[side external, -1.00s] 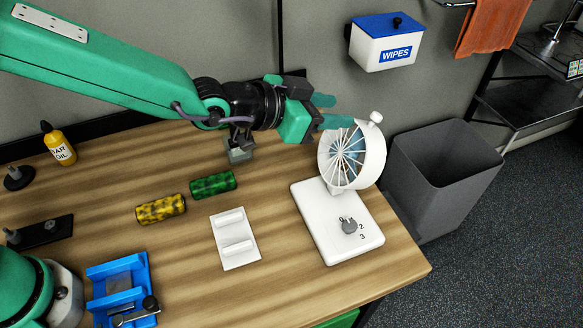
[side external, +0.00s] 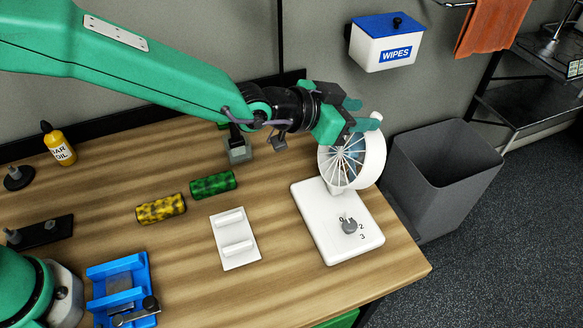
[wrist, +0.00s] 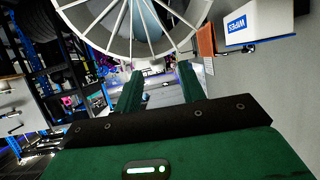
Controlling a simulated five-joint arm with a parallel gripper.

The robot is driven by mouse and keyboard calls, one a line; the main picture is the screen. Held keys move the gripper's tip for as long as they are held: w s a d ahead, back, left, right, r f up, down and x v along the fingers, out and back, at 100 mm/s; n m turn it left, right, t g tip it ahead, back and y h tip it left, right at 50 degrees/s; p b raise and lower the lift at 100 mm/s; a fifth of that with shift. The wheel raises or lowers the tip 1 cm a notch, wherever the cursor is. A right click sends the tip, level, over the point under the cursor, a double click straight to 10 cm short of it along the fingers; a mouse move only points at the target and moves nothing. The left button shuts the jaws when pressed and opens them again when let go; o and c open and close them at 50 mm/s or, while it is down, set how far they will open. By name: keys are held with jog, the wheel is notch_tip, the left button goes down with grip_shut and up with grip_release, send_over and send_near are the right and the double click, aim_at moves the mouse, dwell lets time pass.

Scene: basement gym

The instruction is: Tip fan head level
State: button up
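The white fan head (side external: 352,158) stands at the back of its white base (side external: 338,222), its wire grille facing left in the side view. Its exact tilt is hard to tell. A small white knob (side external: 376,116) sticks up from its upper rim. My gripper (side external: 362,113) is at the top of the fan head, close to the knob. Its two green fingers are apart; the nearer one overlaps the knob's edge, and contact cannot be told. In the wrist view, the fan head (wrist: 130,22) fills the top centre, beyond my open gripper (wrist: 158,75).
A grey bin (side external: 440,180) stands right of the bench. A wipes box (side external: 386,44) hangs on the wall behind. Green (side external: 213,184) and yellow (side external: 160,208) cylinders, a white plate (side external: 235,240) and a blue holder (side external: 122,288) lie left of the fan.

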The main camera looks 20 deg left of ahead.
jog(key=shift+x, duration=1.05)
jog(key=shift+s, duration=0.1)
jog(key=shift+c, duration=0.4)
grip_shut()
